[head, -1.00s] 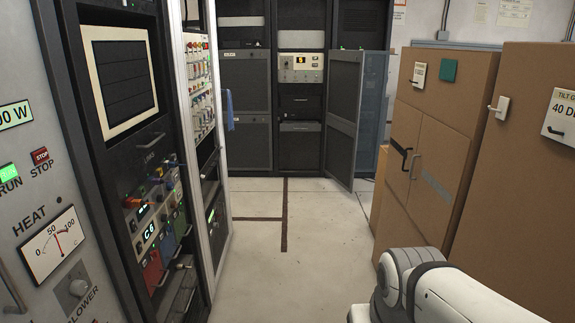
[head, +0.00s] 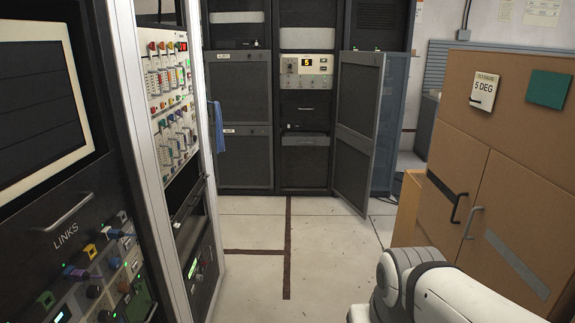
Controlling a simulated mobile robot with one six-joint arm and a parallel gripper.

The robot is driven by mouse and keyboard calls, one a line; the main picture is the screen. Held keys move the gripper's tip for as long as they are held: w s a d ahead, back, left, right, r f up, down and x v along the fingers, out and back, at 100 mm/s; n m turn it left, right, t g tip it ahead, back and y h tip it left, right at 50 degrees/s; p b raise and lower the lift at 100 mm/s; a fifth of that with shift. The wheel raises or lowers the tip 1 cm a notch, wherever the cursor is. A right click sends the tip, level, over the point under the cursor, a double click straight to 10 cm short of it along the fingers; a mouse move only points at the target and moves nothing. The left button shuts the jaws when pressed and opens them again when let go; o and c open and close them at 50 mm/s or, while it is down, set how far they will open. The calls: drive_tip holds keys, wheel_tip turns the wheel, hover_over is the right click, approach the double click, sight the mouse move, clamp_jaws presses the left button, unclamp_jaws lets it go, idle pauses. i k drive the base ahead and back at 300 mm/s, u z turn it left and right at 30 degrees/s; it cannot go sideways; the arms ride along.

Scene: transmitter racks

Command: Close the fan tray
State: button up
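I cannot pick out the fan tray for certain. The far middle rack (head: 305,170) has a beige panel (head: 305,70) with a lit amber display, and below it a dark drawer front (head: 304,108) and a greyer, lighter-edged front (head: 305,140). I cannot tell whether either of these is the fan tray or stands out. Only a white and grey link of my arm shows at the bottom right. My gripper is outside the view.
An open grey mesh door (head: 358,130) stands out from the far racks. The LINKS panel rack (head: 70,215) and a rack with colored knobs (head: 172,100) line the left. Brown cabinets (head: 500,190) stand right. The pale floor (head: 325,250) between is clear. A blue cloth (head: 217,130) hangs left.

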sight(291, 138)
drive_tip(key=i, duration=3.95)
drive_tip(key=u, duration=0.75)
drive_tip(key=i, duration=2.55)
drive_tip(key=z, duration=0.7)
drive_tip(key=k, duration=0.5)
drive_tip(key=z, duration=0.1)
